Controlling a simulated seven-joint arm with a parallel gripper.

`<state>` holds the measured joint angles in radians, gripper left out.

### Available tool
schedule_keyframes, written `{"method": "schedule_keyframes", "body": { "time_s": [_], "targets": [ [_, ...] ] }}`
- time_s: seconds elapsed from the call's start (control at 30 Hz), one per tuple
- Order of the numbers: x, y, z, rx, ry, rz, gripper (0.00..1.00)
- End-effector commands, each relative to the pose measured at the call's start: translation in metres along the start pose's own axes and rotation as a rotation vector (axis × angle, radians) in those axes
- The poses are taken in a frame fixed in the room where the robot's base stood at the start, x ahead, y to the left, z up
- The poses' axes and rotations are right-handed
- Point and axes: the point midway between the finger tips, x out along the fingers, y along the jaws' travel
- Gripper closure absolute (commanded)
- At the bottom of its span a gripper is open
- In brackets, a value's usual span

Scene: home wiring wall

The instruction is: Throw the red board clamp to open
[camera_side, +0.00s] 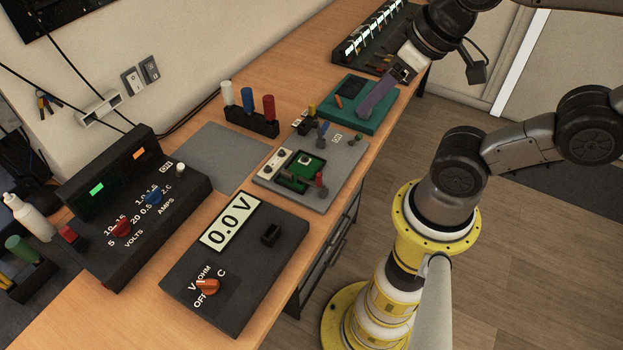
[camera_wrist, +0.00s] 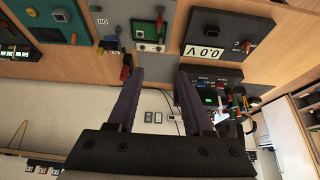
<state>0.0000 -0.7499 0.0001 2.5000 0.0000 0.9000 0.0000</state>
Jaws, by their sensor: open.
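The red board clamp (camera_side: 320,183) stands up as a small red handle at the front edge of the green circuit board (camera_side: 300,168). The board sits on a grey fixture plate (camera_side: 268,180) on the bench. In the wrist view the red clamp handle (camera_wrist: 159,21) shows over the board, near the top of the picture. My gripper (camera_side: 368,112) is over the teal box behind the fixture, apart from the clamp. Its two purple fingers (camera_wrist: 159,71) are spread with nothing between them. The clamp's base is too small to make out.
A teal box (camera_side: 372,124) stands behind the fixture. A black rack (camera_side: 254,122) holds white, blue and red handles. A multimeter (camera_side: 235,275) reading 0.0 V and a power supply (camera_side: 130,210) stand in front. A grey mat (camera_side: 215,155) lies clear.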

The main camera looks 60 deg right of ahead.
Motion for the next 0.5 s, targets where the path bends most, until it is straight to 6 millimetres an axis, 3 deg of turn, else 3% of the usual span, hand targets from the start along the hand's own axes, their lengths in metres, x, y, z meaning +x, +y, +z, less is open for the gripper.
{"method": "schedule_keyframes", "body": {
  "time_s": [0.2,0.33,0.5],
  "targets": [
    [0.000,0.000,0.000,0.000,0.000,0.000,0.49],
    [-0.003,0.000,-0.002,-0.002,-0.001,0.000,0.73],
    [-0.009,0.000,-0.030,-0.004,-0.037,0.001,1.00]
  ]
}}
